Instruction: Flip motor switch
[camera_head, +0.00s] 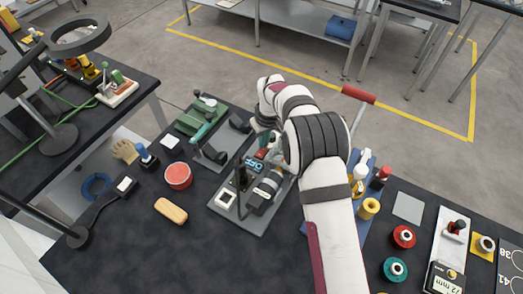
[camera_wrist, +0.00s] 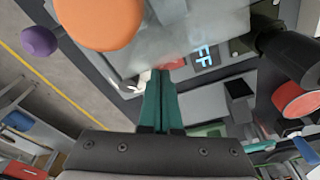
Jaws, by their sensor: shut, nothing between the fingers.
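The motor board (camera_head: 235,213) is a grey plate on the dark bench, with a cylindrical motor (camera_head: 266,191) on it. A small display (camera_head: 254,163) with lit blue letters stands at its back; in the wrist view the display (camera_wrist: 205,56) shows "FF", its left part covered. A red part (camera_head: 261,153), perhaps the switch, is beside the display; it also shows in the wrist view (camera_wrist: 150,64). My gripper (camera_wrist: 160,75) has teal fingers shut together and empty, their tips close to the red part. I cannot tell if they touch it. The arm hides part of the board.
A green machine (camera_head: 200,117) stands behind the board to the left. A red round tin (camera_head: 178,176) and a tan block (camera_head: 171,211) lie left. Coloured spools (camera_head: 403,237) and a blue stand are right of my arm. The front-left bench is clear.

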